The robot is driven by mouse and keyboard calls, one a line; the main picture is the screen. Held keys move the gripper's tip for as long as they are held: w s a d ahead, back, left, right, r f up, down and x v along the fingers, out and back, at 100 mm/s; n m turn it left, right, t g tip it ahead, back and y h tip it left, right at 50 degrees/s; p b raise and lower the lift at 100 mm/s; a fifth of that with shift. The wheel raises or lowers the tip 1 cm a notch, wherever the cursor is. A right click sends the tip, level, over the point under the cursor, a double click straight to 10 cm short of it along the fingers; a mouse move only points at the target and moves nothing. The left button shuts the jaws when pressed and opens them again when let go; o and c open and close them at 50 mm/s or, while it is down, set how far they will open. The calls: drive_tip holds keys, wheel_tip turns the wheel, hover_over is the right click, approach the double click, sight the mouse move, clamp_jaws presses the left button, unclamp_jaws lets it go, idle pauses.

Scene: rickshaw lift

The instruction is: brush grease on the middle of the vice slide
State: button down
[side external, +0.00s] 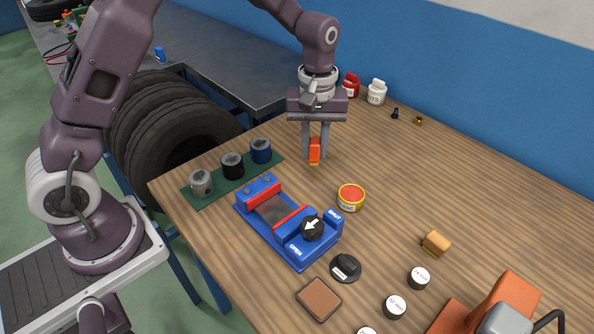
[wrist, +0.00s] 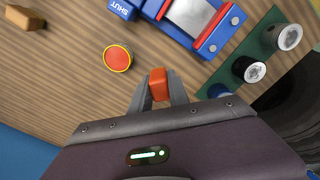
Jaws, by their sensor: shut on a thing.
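My gripper (side external: 315,153) is shut on an orange block-like handle, probably the brush (side external: 314,148), above the table; it also shows between the fingers in the wrist view (wrist: 159,84). A small yellowish end shows below it; bristles cannot be made out. The blue vice (side external: 294,252) lies in front of the gripper, with red jaws apart and a bare grey slide (side external: 273,209) between them. The slide also shows in the wrist view (wrist: 190,14). The vice's black knob (side external: 312,227) has a white arrow pointing towards OPEN. A round yellow-rimmed tin with red contents (side external: 351,196) stands right of the vice.
A green mat (side external: 208,200) with several cans lies left of the vice. A black disc (side external: 345,268), brown square (side external: 319,298), small labelled pots (side external: 419,278) and a tan block (side external: 436,244) lie at front right. Bottles (side external: 376,92) stand behind. The table's back right is mostly clear.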

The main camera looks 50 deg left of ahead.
drive_tip(key=s+a+m, duration=0.3)
drive_tip(key=m, duration=0.1)
drive_tip(key=s+a+m, duration=0.3)
drive_tip(key=m, duration=0.1)
drive_tip(key=shift+s, duration=0.2)
drive_tip(key=shift+s+d+m, duration=0.15)
drive_tip(key=shift+s+m, duration=0.1)
drive_tip(key=shift+m, duration=0.25)
drive_tip(key=s+d, duration=0.2)
drive_tip(key=d, duration=0.5)
drive_tip(key=shift+n, duration=0.3)
drive_tip(key=shift+w+f, duration=0.15)
drive_tip(key=shift+f, duration=3.2)
drive_tip(key=shift+s+f, duration=0.15)
drive_tip(key=shift+s, duration=1.15)
drive_tip(key=shift+s+f, duration=0.15)
drive_tip(key=shift+s, duration=1.1)
drive_tip(key=shift+w+r, duration=0.1)
drive_tip(key=shift+w, duration=2.3)
drive_tip(key=shift+w+a, duration=0.1)
drive_tip(key=shift+w, duration=0.2)
drive_tip(key=shift+s+a, duration=0.1)
drive_tip(key=shift+a, duration=0.7)
drive_tip(key=shift+s+d, duration=0.1)
drive_tip(key=shift+s, duration=2.6)
drive_tip(key=shift+w, duration=2.7)
wheel_tip(320, 180, up, 8)
